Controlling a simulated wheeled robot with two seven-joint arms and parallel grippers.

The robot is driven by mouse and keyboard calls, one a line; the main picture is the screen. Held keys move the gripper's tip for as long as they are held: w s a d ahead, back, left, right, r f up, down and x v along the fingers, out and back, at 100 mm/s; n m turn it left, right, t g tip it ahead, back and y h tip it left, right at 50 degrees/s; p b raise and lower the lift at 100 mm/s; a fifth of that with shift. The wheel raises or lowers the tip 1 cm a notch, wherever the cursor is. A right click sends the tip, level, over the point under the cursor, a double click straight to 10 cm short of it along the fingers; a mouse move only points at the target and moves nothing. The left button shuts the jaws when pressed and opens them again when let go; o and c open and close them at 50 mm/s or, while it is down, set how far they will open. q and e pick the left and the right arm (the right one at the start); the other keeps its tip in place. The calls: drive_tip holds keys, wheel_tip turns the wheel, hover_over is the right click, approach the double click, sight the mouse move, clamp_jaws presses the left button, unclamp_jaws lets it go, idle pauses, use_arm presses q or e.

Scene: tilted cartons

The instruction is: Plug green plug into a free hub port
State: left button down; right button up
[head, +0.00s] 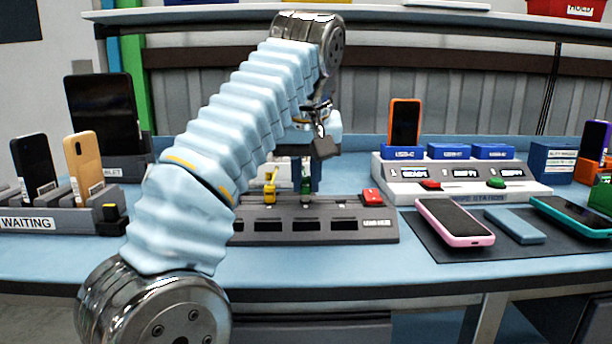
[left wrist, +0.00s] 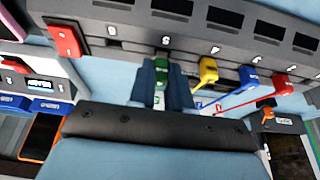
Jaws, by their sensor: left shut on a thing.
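The green plug (left wrist: 162,70) is between the two fingers of my left gripper (left wrist: 163,88), which is shut on it. In the head view the green plug (head: 306,185) shows just below my left gripper (head: 303,178), at the back edge of the dark grey hub (head: 310,238). Its tip meets the hub edge in the wrist view; I cannot tell whether it is seated. A yellow plug (left wrist: 208,70), a blue plug (left wrist: 248,76) and a red plug (left wrist: 280,85) stand along the same edge. Several dark slots (left wrist: 220,17) on the hub look empty. My right gripper is out of view.
A red switch (head: 374,196) sits on the hub's right end. A white test station (head: 460,188) with an orange phone (head: 404,122) stands right. Phones lie on a dark mat (head: 440,245). A waiting rack (head: 55,219) stands left. Blue table is bare in front.

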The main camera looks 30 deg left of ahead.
use_arm(q)
drive_tip(key=shift+f+b, duration=0.65)
drive_tip(key=shift+f, duration=0.1)
idle(0.5)
idle(0.3)
drive_tip(key=c, duration=0.6)
unclamp_jaws()
